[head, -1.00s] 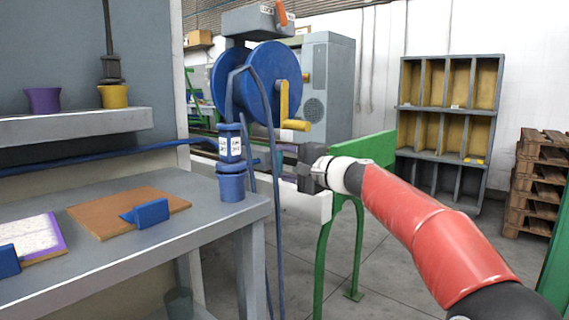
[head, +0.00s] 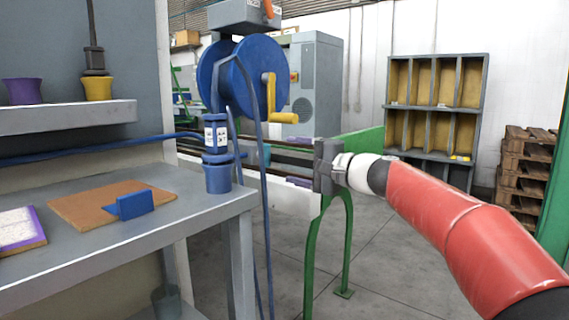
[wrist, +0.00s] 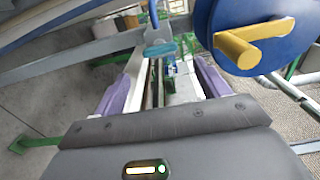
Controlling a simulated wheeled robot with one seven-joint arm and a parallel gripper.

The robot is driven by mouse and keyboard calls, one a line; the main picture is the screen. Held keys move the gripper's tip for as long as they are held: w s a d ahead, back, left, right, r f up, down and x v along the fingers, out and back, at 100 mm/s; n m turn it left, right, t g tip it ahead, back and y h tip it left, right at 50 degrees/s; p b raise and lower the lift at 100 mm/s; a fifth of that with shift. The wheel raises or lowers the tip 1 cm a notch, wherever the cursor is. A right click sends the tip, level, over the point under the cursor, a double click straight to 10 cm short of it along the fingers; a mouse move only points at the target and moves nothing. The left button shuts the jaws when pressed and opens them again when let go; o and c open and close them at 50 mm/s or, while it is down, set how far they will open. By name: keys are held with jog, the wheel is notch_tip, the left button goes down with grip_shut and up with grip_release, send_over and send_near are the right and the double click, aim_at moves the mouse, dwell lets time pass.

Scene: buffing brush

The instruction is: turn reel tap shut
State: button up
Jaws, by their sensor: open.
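The blue hose reel (head: 240,75) with its yellow crank (head: 271,95) stands behind the bench's right end. Below it is a blue fitting with white labels (head: 216,135). A teal-blue lever (head: 264,155), apparently the tap's handle, sticks out to its right; it also shows in the wrist view (wrist: 160,50). My gripper (head: 292,166) is right of the lever, pointing at it. In the wrist view my gripper's purple fingers (wrist: 163,82) are apart and empty, with the lever ahead between them. I cannot tell whether the tap is open or shut.
The grey bench (head: 190,222) with a brown board (head: 90,208) and blue block (head: 130,204) is at the left. A blue cup (head: 216,179) is below the fitting. Hoses (head: 265,220) hang down. A grey box with an orange lever (head: 240,16) sits above the reel.

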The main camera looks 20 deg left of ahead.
jog(key=shift+s+d, duration=0.15)
jog(key=shift+d, duration=0.1)
jog(key=shift+s, duration=0.1)
jog(key=s+d+f+n+h+p, duration=0.1)
jog(key=s+d+f+h, duration=0.4)
jog(key=s+d, duration=0.5)
jog(key=s+d+f+n+g+h+p, duration=0.1)
jog(key=s+d+f+n+h+p, duration=0.1)
jog(key=s+d+f+h, duration=0.4)
jog(key=s+d+f+n+h+p, duration=0.1)
jog(key=s+d+f+h, duration=0.4)
jog(key=s+d+f, duration=0.6)
jog(key=s+d+p, duration=0.1)
jog(key=s+d, duration=0.3)
jog(key=s, duration=0.3)
jog(key=shift+s+f+n+h+p, duration=0.25)
jog(key=shift+n+h+p, duration=0.05)
jog(key=shift+n+p, duration=0.1)
